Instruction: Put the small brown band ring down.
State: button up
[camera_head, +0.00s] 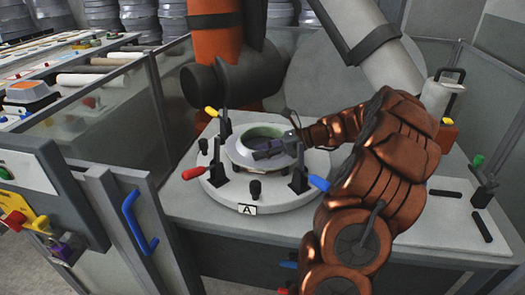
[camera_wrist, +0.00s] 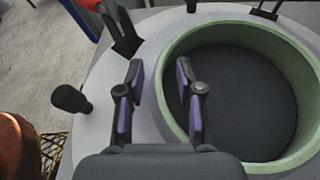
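A pale green ring (camera_head: 262,131) sits on a round grey-white fixture (camera_head: 214,191) labelled A. In the wrist view the green ring (camera_wrist: 240,30) is at the right, with a dark floor inside it. My gripper (camera_head: 281,147) is over the ring in the head view. In the wrist view its two purple-padded fingers (camera_wrist: 159,66) are apart, one outside and one inside the ring's left wall. I see no contact between the pads and the wall. No separate brown band ring shows in either view.
Toggle clamps with red (camera_head: 193,173), yellow (camera_head: 211,112) and blue (camera_head: 319,183) handles stand around the fixture. A black knob (camera_wrist: 70,98) stands near its edge. Another clamp (camera_head: 484,182) and black bars are at the right. Bare table lies in front of the fixture.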

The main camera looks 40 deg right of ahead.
jog(key=shift+r, duration=0.1)
jog(key=v, duration=1.2)
jog(key=shift+b, duration=0.4)
